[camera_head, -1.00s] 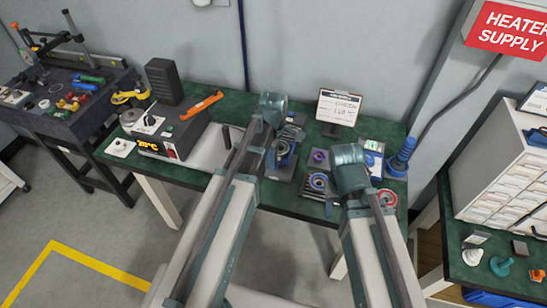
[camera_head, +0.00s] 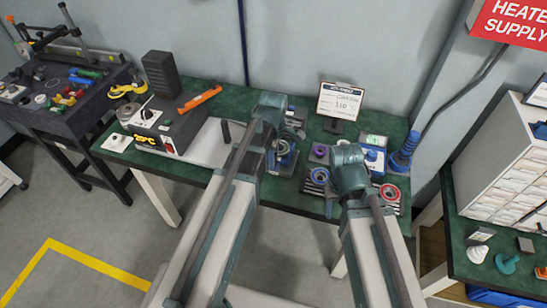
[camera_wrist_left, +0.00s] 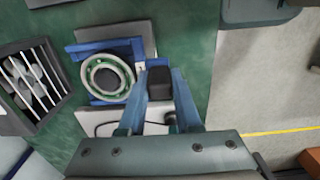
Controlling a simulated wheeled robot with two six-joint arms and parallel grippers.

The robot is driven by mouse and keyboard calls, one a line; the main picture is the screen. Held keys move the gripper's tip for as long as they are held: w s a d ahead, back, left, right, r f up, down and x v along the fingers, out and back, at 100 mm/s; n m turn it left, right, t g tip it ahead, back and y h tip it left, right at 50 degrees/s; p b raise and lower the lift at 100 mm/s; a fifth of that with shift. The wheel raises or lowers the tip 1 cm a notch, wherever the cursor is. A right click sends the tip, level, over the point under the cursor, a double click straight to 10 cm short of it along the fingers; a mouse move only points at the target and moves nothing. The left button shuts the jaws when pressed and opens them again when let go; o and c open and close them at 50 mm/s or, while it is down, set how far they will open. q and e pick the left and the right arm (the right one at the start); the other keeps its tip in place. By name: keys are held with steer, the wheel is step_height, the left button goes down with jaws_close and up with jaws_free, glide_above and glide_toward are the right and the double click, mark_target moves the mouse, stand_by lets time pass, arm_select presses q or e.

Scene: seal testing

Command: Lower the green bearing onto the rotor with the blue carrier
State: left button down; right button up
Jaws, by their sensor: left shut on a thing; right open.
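My left gripper (camera_wrist_left: 160,88) is shut on the dark block-shaped grip (camera_wrist_left: 160,80) of the blue carrier (camera_wrist_left: 82,52). The green bearing (camera_wrist_left: 107,77), a ring with green parts, sits in the carrier to the left of the fingers in the left wrist view. In the head view the blue carrier (camera_head: 281,160) is just below my left wrist, over the green table. A grey plate lies under it. The rotor cannot be made out; the bearing and carrier seem to cover it. My right gripper (camera_head: 331,205) is open near the table's front edge, partly hidden by its wrist.
A tray with dark slots (camera_wrist_left: 33,82) is left of the carrier. The heater box (camera_head: 165,132) is left.

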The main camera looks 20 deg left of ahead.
arm_select(q)
steer(key=shift+f+b, duration=0.75)
steer(key=shift+f, duration=0.15)
steer(key=shift+f+b, duration=0.6)
steer(key=shift+s, duration=0.1)
stand_by(1.0)
steer(key=shift+s+a, duration=0.15)
steer(key=shift+s, duration=4.5)
steer(key=shift+r, duration=0.1)
step_height(320, 180, up, 9)
steer(key=p, duration=0.9)
